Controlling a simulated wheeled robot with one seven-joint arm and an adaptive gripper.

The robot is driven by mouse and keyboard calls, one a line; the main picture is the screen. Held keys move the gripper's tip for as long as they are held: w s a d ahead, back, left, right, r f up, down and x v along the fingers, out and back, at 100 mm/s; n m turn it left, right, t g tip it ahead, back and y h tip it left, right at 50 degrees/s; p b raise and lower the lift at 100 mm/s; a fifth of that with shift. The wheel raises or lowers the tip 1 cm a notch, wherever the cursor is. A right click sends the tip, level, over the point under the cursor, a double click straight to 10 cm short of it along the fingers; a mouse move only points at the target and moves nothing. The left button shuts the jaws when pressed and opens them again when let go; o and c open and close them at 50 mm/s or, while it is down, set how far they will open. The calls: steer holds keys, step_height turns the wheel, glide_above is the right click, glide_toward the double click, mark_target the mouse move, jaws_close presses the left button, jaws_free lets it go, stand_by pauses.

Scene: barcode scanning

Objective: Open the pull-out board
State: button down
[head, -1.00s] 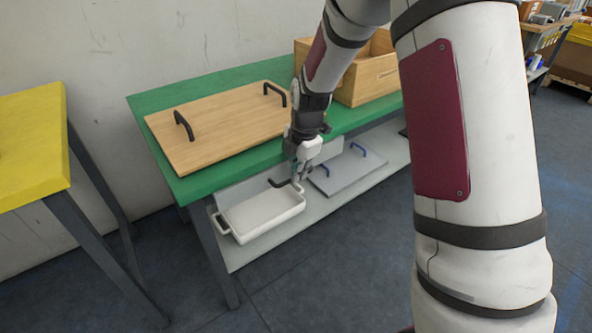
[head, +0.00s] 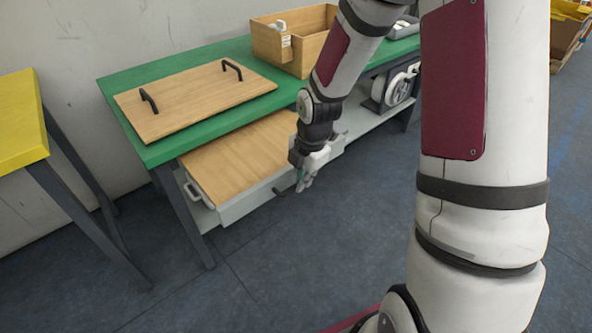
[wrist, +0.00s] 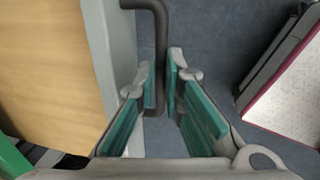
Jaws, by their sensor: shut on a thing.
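The pull-out board (head: 232,158) has a wooden top and a light grey front edge. It sticks out from under the green table top in the head view and shows at the left of the wrist view (wrist: 48,75). Its dark bar handle (wrist: 161,28) is on the front edge, and its bent end shows in the head view (head: 282,191). My gripper (head: 302,182) is at the board's front edge, shut on the handle. In the wrist view its teal-padded fingers (wrist: 161,80) stand on both sides of the bar.
On the green table (head: 122,83) lie a wooden panel with two black handles (head: 195,98) and an open wooden box (head: 288,52). A white tray (head: 193,193) below is mostly hidden by the board. A yellow table (head: 20,115) stands at left. Floor in front is clear.

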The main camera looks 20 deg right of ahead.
steer(key=shift+s+d, duration=0.15)
steer(key=shift+s, duration=0.3)
steer(key=c, duration=1.7)
jaws_free()
steer(key=r, duration=0.4)
steer(key=s+r, duration=0.1)
steer(key=r, duration=0.2)
steer(key=s+r, duration=0.1)
steer(key=r, duration=0.3)
steer(key=shift+d+r, duration=0.35)
steer(key=shift+s+r, duration=0.1)
